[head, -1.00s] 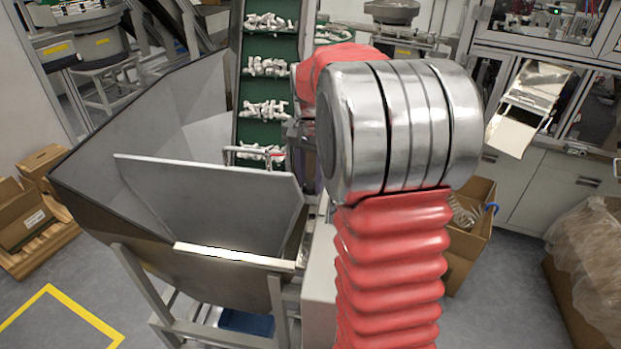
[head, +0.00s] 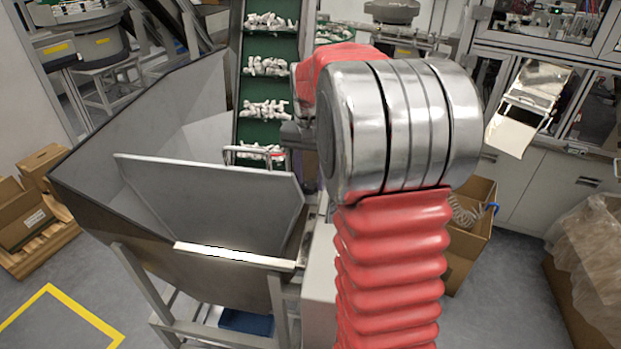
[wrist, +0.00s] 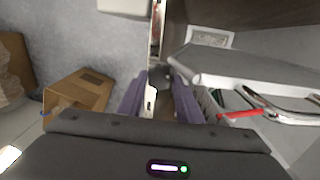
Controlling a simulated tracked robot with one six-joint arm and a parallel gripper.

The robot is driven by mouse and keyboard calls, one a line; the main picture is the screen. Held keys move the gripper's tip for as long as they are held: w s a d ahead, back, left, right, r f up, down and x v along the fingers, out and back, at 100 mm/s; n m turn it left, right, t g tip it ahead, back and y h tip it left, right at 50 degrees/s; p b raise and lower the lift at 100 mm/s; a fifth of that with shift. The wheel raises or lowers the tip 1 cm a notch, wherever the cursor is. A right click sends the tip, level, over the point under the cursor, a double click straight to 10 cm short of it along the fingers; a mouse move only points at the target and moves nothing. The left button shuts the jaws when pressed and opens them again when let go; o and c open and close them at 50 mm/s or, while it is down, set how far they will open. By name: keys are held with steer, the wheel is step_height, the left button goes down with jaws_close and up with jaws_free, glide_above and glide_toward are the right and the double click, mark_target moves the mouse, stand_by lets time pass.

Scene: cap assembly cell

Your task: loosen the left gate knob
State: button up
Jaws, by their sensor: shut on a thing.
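A dark knob (wrist: 159,74) shows small between the fingertips in the wrist view, beside the end of a pale grey plate. My gripper (wrist: 160,84) has its two purple-grey fingers shut on it; the fingers hide much of it. The pale grey plate (wrist: 240,68) runs to the right from there. In the head view my arm hides the knob and most of my gripper; only a dark part of the gripper shows left of the silver joint, near the upper right of the hopper.
The big metal hopper (head: 125,225) with a slanted panel (head: 210,200) stands left of my arm. A metal bar handle (wrist: 290,105) with a red part lies right of the fingers. Behind is a green conveyor (head: 268,88) with white parts. An open cardboard box (wrist: 80,98) stands to the left.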

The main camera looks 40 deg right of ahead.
mark_target(310, 183)
steer(key=shift+n, duration=0.8)
steer(key=o, duration=1)
steer(key=shift+o, duration=0.2)
step_height(310, 183, up, 14)
steer(key=shift+f, duration=0.15)
